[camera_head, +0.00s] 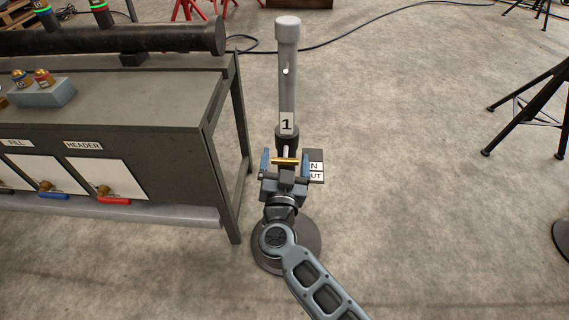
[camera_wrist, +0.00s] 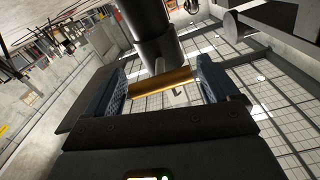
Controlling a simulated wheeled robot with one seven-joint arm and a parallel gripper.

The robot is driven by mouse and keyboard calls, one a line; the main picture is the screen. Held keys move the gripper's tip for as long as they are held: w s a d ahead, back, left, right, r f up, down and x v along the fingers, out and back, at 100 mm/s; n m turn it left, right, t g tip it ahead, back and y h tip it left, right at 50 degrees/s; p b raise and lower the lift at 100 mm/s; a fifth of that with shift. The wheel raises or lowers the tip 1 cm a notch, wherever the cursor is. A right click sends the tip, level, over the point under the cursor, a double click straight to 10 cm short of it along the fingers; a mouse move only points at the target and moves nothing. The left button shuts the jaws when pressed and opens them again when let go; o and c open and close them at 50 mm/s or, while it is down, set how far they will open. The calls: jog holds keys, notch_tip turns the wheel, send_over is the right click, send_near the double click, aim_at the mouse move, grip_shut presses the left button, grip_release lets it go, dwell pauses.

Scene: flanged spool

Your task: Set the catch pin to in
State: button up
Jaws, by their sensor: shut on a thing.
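The catch pin is a brass-coloured bar (camera_head: 286,161) on the grey upright post (camera_head: 288,75) marked 1. My gripper (camera_head: 286,165) is at the post, with its blue fingers on either side of the bar. In the wrist view, the brass bar (camera_wrist: 160,82) lies across between the two blue fingertips (camera_wrist: 165,84), and the fingers are shut on its ends. A plate (camera_head: 316,165) with IN above and OUT below stands just right of the gripper; the first letter of each is partly hidden. The gripper hides the pin's seat, so I cannot tell which setting it is at.
A dark bench (camera_head: 110,110) with a pipe (camera_head: 110,38), knobs and FILL and HEADER panels stands close on the left. The post's round base (camera_head: 308,235) is on the floor below. A black tripod (camera_head: 530,110) stands at the right. The floor between is clear.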

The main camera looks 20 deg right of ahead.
jog(key=shift+w+r, duration=0.1)
jog(key=shift+w, duration=0.1)
jog(key=o, duration=1.3)
jog(key=shift+c, duration=0.2)
jog(key=p+v, duration=0.2)
jog(key=v, duration=0.5)
jog(key=shift+s, duration=0.35)
